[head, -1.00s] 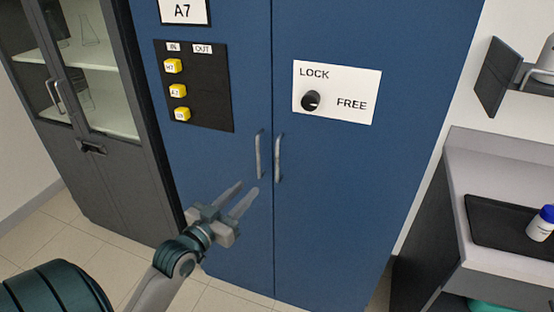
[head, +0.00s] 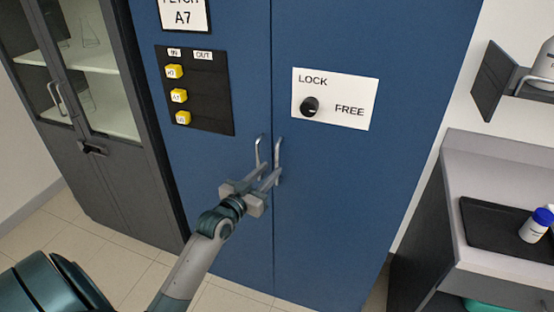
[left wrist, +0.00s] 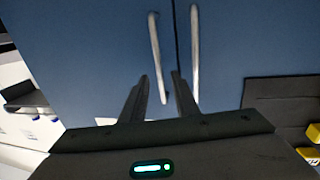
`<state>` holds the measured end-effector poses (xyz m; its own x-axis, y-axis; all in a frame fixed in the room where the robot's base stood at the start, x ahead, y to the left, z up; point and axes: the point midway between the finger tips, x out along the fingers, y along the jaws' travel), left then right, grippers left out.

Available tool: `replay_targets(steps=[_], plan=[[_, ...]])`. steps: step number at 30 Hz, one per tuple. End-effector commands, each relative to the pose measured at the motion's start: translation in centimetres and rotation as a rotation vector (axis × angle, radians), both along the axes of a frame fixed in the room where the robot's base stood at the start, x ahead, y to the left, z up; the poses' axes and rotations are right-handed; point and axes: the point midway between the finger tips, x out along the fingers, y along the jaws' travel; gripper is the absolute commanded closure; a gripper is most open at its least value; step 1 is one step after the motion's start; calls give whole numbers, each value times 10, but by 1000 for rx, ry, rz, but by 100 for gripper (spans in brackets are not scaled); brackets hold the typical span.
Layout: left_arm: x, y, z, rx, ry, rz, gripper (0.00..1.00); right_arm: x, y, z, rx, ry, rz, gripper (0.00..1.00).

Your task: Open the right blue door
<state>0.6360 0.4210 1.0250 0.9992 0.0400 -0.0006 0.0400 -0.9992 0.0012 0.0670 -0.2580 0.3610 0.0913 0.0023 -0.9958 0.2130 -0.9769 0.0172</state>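The right blue door (head: 340,200) is shut, level with the left blue door (head: 220,240). Its upright metal handle (head: 278,158) stands beside the left door's handle (head: 259,152) at the seam. My left gripper (head: 271,173) is open, with its fingertips close to the lower part of the handles. In the left wrist view, the right door's handle (left wrist: 156,50) runs down between the two fingers (left wrist: 160,88). The left door's handle (left wrist: 195,45) lies outside them. I cannot tell whether the fingers touch either handle. My right gripper is not in view.
A black knob (head: 310,107) sits on the LOCK/FREE plate (head: 348,90); its pale mark faces right. A black panel (head: 212,90) holds yellow blocks. A grey glazed cabinet (head: 120,160) stands left. A counter (head: 465,270) with a tray (head: 475,235) and white bottle (head: 535,228) stands right.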

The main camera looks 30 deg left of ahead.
Motion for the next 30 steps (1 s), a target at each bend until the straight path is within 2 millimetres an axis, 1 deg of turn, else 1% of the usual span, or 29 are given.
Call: replay_targets(steps=[1,3,9,15,23,24,26,27,30], plan=[[10,1,3,-1,-1,0,72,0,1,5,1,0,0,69],[22,1,3,-2,-2,1,72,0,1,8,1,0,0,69],[45,2,2,0,-2,0,72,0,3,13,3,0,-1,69],[54,2,0,0,-1,0,72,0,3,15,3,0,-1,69],[55,2,0,0,-1,0,72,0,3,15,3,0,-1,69],[55,2,0,0,-1,0,77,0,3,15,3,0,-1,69],[55,2,0,0,-1,0,91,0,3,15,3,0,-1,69],[55,2,0,0,-1,0,100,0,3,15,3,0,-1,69],[55,2,0,0,-1,0,100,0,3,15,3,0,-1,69]])
